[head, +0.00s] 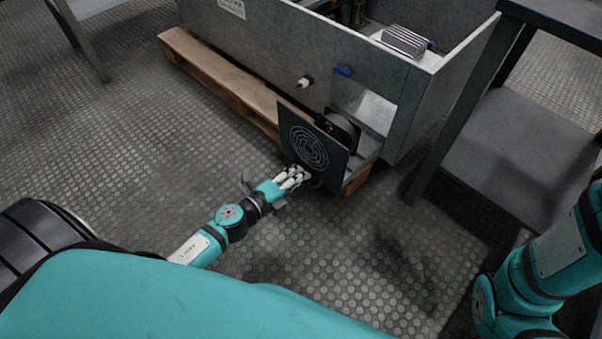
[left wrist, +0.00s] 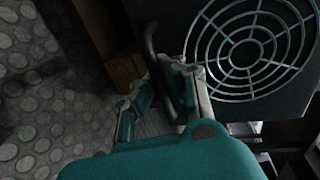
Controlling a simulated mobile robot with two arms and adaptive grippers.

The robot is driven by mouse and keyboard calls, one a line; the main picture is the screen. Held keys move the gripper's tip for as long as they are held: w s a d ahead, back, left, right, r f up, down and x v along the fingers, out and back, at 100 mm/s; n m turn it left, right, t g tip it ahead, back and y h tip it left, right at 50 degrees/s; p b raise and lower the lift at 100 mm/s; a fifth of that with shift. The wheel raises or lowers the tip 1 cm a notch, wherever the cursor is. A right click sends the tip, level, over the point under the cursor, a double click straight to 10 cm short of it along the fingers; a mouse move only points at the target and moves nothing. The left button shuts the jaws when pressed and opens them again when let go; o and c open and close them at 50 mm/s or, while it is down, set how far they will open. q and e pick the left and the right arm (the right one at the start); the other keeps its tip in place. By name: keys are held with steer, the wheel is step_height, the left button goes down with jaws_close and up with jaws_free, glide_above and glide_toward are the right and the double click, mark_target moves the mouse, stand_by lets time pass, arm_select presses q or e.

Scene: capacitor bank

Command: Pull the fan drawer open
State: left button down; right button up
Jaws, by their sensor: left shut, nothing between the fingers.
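The fan drawer (head: 297,133) has a dark square front with a round grille. It stands out from the grey cabinet, with a black fan housing (head: 341,131) and an opening behind it. My left gripper (head: 293,177) is at the lower edge of the drawer front, shut and empty. In the left wrist view, the grille (left wrist: 250,45) fills the upper right and a dark curved handle (left wrist: 150,45) runs down beside the gripper fingers (left wrist: 160,100). Whether the fingers touch the handle is unclear. My right gripper is out of view.
The grey open-topped cabinet (head: 250,50) sits on a wooden pallet (head: 215,75). A blue-handled part (head: 343,71) and a white knob (head: 305,82) are on its front. A dark table (head: 560,25) stands to the right. The studded floor (head: 150,150) left of the drawer is clear.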

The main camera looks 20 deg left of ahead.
arm_select(q)
steer(key=c, duration=2)
jaws_free()
steer(key=shift+c, duration=0.2)
steer(key=o, duration=0.4)
steer(key=shift+s, duration=0.1)
steer(key=v, duration=1.2)
